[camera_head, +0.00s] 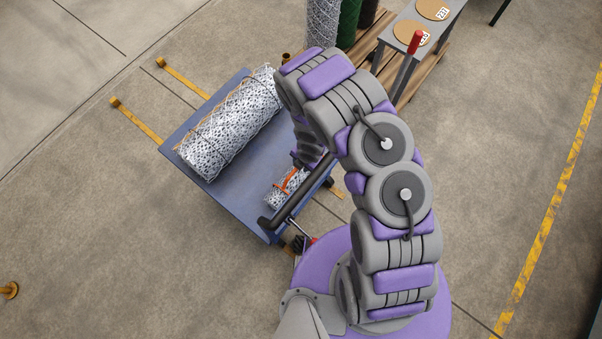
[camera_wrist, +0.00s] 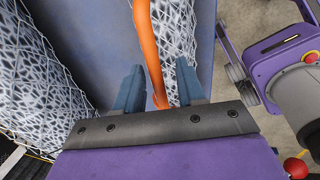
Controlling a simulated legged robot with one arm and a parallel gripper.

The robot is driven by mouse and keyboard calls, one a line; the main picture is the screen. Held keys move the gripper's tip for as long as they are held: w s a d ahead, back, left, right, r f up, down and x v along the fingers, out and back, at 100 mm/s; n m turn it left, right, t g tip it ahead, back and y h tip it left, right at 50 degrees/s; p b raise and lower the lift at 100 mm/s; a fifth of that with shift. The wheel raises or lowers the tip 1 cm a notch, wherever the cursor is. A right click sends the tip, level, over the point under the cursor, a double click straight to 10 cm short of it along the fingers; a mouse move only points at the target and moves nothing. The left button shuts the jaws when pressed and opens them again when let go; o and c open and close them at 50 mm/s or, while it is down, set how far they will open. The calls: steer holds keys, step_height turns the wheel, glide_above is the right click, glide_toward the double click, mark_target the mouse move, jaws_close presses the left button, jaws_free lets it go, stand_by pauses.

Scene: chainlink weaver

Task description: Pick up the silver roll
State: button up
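A small silver mesh roll (camera_head: 279,199) with an orange band or handle (camera_head: 293,180) lies on the blue cart (camera_head: 232,195), near its handle bar. A larger silver mesh roll (camera_head: 230,125) lies on the same cart to the left. My gripper (camera_wrist: 159,66) is over the small roll, its blue fingers apart. In the wrist view, the orange band (camera_wrist: 150,50) runs down between the fingers, with the small roll (camera_wrist: 178,35) beside and behind it. The fingers do not visibly press on the band. In the head view my arm hides part of the cart and the fingertips.
The cart's dark handle bar (camera_head: 300,193) stands close to my gripper. Upright mesh rolls, one silver (camera_head: 322,22) and one green (camera_head: 349,22), stand at the back near a wooden pallet (camera_head: 425,75) and grey bench (camera_head: 433,38). The floor left of the cart is mostly clear.

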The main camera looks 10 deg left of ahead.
steer(key=shift+a+f, duration=0.2)
steer(key=shift+f, duration=0.3)
steer(key=shift+a, duration=0.4)
steer(key=shift+c, duration=0.3)
steer(key=shift+d, duration=0.4)
steer(key=c, duration=0.6)
jaws_close()
steer(key=shift+a, duration=0.15)
